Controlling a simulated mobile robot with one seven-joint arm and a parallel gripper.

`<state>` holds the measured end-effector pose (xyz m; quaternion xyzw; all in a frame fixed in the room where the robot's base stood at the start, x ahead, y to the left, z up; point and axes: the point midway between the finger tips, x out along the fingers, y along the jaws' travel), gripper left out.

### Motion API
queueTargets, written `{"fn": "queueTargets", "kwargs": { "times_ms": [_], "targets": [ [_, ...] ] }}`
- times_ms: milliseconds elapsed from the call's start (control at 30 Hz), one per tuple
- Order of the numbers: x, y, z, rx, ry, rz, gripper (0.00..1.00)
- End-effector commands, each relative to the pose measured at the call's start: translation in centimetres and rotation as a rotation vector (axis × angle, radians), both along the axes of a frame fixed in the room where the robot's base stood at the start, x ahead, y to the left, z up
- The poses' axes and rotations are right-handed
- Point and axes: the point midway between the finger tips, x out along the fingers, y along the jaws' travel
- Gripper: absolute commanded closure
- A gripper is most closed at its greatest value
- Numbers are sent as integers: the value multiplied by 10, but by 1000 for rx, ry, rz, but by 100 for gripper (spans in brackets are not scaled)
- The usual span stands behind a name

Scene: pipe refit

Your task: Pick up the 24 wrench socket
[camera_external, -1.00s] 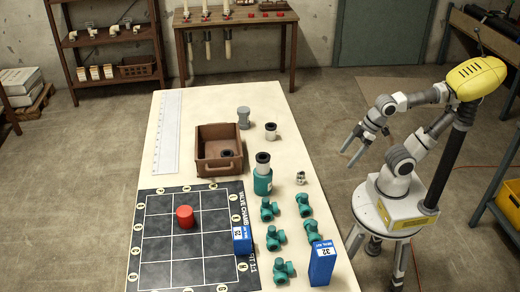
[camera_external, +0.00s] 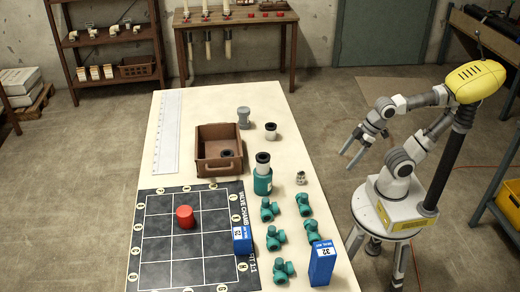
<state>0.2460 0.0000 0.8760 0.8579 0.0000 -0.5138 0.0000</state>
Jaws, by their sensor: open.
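No size marking 24 can be read on any piece, so I cannot tell for sure which is the 24 wrench socket. Candidates on the table (camera_external: 205,105) are a grey cylinder (camera_external: 243,118) behind the brown box, a white piece with a black top (camera_external: 270,131) to its right, and a small silvery piece (camera_external: 300,178) near the right edge. Another black-topped white piece (camera_external: 263,162) sits on a teal cylinder (camera_external: 263,183). My gripper (camera_external: 349,149) is open and empty, in the air right of the table, apart from all of these.
A brown open box (camera_external: 219,168) holds a dark ring. Several teal valve fittings (camera_external: 275,238) stand at the front right, beside blue boxes (camera_external: 322,264) (camera_external: 243,240). A red cylinder (camera_external: 185,217) stands on the dark grid mat (camera_external: 155,245).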

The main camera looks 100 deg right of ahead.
Motion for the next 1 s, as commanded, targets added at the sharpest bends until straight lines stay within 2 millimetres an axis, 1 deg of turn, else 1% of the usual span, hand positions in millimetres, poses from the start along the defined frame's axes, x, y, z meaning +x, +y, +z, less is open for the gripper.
{"fn": "queueTargets", "kwargs": {
  "times_ms": [167,200,300,567,667,767,867,1000],
  "targets": [
    [0,0,0,0,0,0,6],
    [0,0,0,0,0,0,13],
    [0,0,0,0,0,0,29],
    [0,0,0,1,0,0,29],
    [5,1,4,23,7,-14,29],
    [18,4,12,88,25,-52,29],
    [42,5,23,194,46,-124,29],
    [84,-1,37,358,62,-258,29]
  ]
}}
